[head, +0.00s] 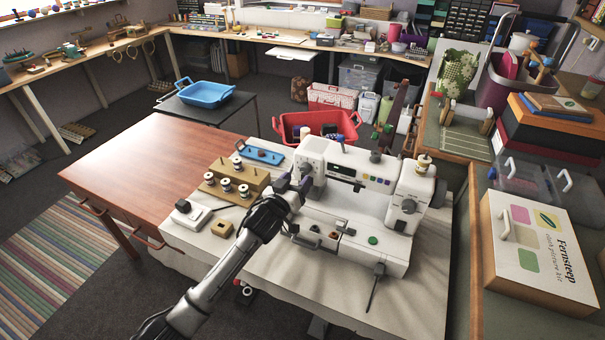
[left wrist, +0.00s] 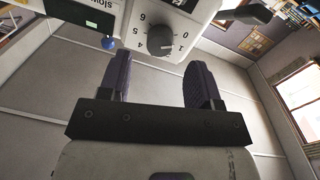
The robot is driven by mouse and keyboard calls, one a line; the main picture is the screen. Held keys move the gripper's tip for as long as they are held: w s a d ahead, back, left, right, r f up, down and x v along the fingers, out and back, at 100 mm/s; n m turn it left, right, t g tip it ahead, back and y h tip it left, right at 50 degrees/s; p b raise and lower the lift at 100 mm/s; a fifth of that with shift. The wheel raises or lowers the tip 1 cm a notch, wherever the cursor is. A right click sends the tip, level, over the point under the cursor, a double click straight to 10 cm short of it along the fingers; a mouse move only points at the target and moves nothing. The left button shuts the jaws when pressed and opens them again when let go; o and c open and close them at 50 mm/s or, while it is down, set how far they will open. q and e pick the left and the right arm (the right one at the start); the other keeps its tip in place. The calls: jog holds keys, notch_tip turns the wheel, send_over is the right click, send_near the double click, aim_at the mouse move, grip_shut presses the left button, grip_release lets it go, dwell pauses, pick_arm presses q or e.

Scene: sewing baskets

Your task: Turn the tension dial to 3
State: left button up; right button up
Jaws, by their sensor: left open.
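The tension dial (left wrist: 160,40) is a dark round knob on the white sewing machine (head: 345,195), with numbers around it, some of them legible in the left wrist view. It also shows at the machine's left end in the head view (head: 307,169). I cannot tell for sure which number its pointer marks. My left gripper (head: 293,184) is open at that end of the machine. In the left wrist view its two dark purple fingers (left wrist: 160,70) point toward the dial, apart from each other, with the dial beyond their tips and between their lines. My right gripper is not in view.
A wooden spool stand (head: 233,190) and a small white box with a black knob (head: 190,213) stand left of the machine. A red basket (head: 318,124) is behind it. A Fernsteep box (head: 535,255) lies on the right-hand bench. The wooden tabletop (head: 150,170) at left is clear.

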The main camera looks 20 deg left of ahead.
aim_at(304, 171)
pick_arm(q)
jog(key=shift+w+d, duration=0.15)
jog(key=shift+w, duration=0.9)
jog(key=shift+w+d, duration=0.1)
jog(key=shift+w, duration=0.9)
jog(key=c, duration=0.9)
jog(key=shift+c, duration=0.2)
